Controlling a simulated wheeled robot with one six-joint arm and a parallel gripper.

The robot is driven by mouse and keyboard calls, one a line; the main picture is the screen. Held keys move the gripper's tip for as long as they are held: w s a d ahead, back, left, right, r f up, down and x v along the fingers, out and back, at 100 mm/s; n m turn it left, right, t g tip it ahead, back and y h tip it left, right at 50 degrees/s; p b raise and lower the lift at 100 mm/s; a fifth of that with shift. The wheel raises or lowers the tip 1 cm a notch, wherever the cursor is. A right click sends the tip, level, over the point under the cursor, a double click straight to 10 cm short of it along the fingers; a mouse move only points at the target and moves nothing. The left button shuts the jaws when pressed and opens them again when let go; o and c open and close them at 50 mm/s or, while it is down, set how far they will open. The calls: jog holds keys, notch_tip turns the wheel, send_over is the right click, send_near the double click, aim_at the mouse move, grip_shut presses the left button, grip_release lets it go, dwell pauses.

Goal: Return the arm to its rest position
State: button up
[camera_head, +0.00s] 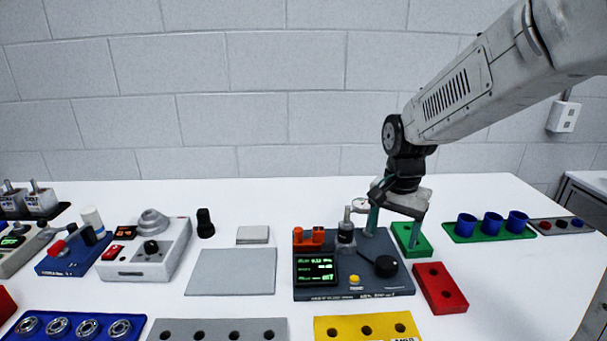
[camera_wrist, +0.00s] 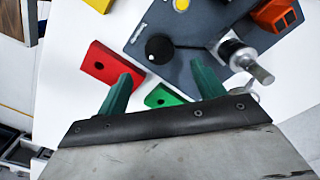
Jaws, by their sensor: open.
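My gripper (camera_head: 396,217) is at the right of the dark grey test device (camera_head: 372,290), its green fingers pointing down, apart and with nothing between them. In the wrist view my gripper (camera_wrist: 160,92) is open, with its fingers above the table and the device's edge. One finger is near the device's silver-topped cylinder (camera_head: 346,232), which also shows in the wrist view (camera_wrist: 241,57); I cannot tell whether they touch. The device has a lit green screen (camera_head: 315,270), a black knob (camera_head: 386,266) and an orange block (camera_head: 308,237).
A green block (camera_head: 402,233) is behind my gripper and a red block (camera_head: 440,288) in front. Green tray (camera_head: 490,237) with blue cups stands right. A grey mat (camera_head: 232,272) lies left of the device. Yellow (camera_head: 345,322) and grey hole plates (camera_head: 215,326) lie in front. Air above the table is clear.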

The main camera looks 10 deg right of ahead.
jog(key=s+a+r+n, duration=0.1)
jog(key=s+r+n, duration=0.2)
jog(key=s, duration=0.8)
jog(key=s+a+r+n+t, duration=0.1)
jog(key=s+r+n, duration=0.3)
jog(key=s, duration=0.7)
jog(key=shift+a+n, duration=0.5)
jog(key=shift+n, duration=0.7)
jog(key=shift+r, duration=0.1)
